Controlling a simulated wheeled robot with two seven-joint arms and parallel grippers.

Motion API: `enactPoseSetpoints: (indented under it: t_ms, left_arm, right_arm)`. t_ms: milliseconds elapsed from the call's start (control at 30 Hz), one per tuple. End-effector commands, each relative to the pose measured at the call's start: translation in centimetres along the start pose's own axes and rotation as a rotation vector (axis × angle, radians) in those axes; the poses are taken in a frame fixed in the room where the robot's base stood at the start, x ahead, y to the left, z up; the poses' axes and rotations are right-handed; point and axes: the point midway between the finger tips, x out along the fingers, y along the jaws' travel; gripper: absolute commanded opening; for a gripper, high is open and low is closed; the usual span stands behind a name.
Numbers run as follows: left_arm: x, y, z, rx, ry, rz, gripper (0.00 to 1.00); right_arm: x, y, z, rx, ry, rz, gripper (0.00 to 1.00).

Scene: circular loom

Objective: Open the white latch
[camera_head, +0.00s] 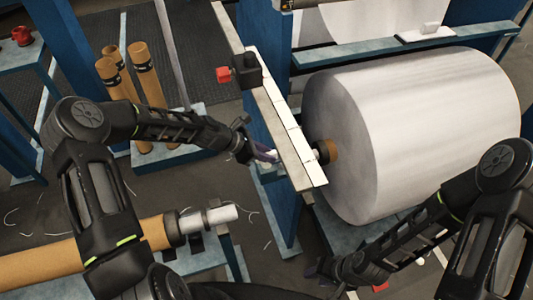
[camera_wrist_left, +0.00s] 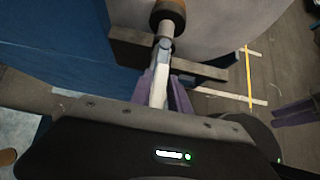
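The white latch (camera_wrist_left: 160,84) is a narrow pale bar in the left wrist view. It runs from the metal shaft end down between the purple fingers of my left gripper (camera_wrist_left: 163,90). These fingers are close together, one on each side of the latch, and appear closed on it. In the head view my left gripper (camera_head: 268,155) is at the left side of the long white beam, near the roll's shaft end; the latch is mostly hidden there. My right gripper (camera_head: 320,270) is low in the head view, apart from the latch, and its finger gap is unclear.
A large white roll (camera_head: 420,130) sits right of the white beam (camera_head: 283,115). A black box with a red knob (camera_head: 224,74) is on the beam. Brown tubes (camera_head: 147,75) stand at left. A brown roll (camera_head: 80,255) lies at lower left. Blue posts (camera_head: 262,45) flank the beam.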

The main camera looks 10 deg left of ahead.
Motion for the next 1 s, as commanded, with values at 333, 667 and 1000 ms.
enactPoseSetpoints:
  t_ms: [333,667,1000]
  left_arm:
    - [-0.02,0.01,0.01,0.000,0.000,0.000,0.00]
    - [-0.03,0.02,0.01,0.000,0.000,0.000,0.00]
    - [-0.04,0.03,0.02,0.000,0.000,0.001,0.00]
  right_arm:
    - [0.00,0.00,0.00,0.000,0.000,0.000,0.38]
    - [0.00,0.00,0.00,0.000,0.000,0.000,0.38]
    - [-0.01,0.00,0.00,0.000,0.000,0.000,0.38]
